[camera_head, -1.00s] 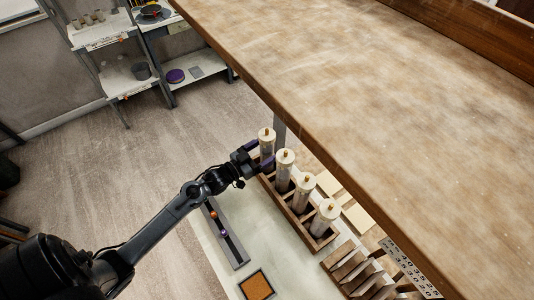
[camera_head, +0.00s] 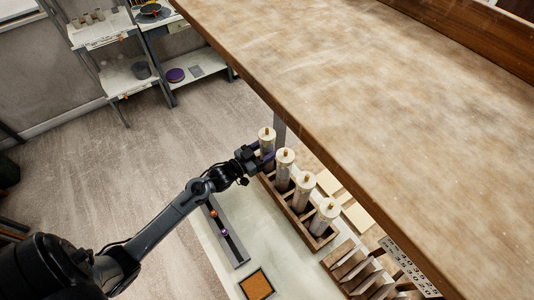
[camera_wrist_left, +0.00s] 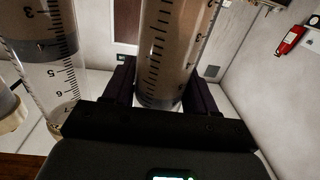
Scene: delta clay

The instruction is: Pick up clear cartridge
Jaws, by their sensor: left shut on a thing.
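Several clear graduated cartridges with pale caps and orange tips stand in a row in a wooden rack (camera_head: 300,228). My left gripper (camera_head: 267,158) is at the far end of the row, shut on the farthest cartridge (camera_head: 267,142). In the left wrist view, that cartridge (camera_wrist_left: 168,55) stands between the two dark purple fingers, with black scale marks and a brownish look through its wall. A neighbouring cartridge (camera_wrist_left: 45,65) is close on the left there. I cannot tell whether the held cartridge is clear of its slot. My right gripper is not in view.
A large wooden board (camera_head: 360,90) overhangs the rack on the right. A grey rail with small coloured balls (camera_head: 226,232) and an orange square pad (camera_head: 256,286) lie left of the rack. A slotted wooden holder (camera_head: 360,272) stands nearer on the right.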

